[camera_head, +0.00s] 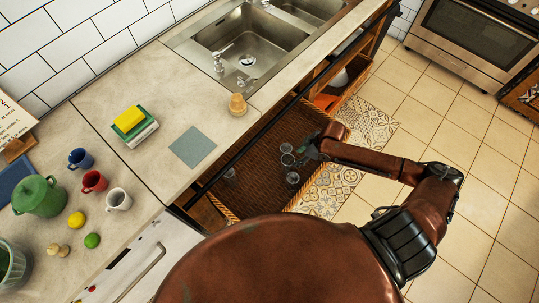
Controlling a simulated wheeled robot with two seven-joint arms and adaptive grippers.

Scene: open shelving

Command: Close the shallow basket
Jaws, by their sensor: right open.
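The shallow basket (256,171) is a brown wicker drawer pulled out from under the counter, below the sink area. Several clear glasses (292,178) stand or lie in it. My right arm reaches in from the right, and my right gripper (306,151) is open over the outer right part of the basket, near the glasses. Whether its fingers touch the basket rim or a glass is too small to tell. My left gripper is out of view.
Another open drawer (350,82) holds a pot beyond the basket. The counter (170,80) above carries a sink, a sponge, mugs and a green pot (39,197). A patterned rug (364,121) and clear tiled floor (440,85) lie to the right.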

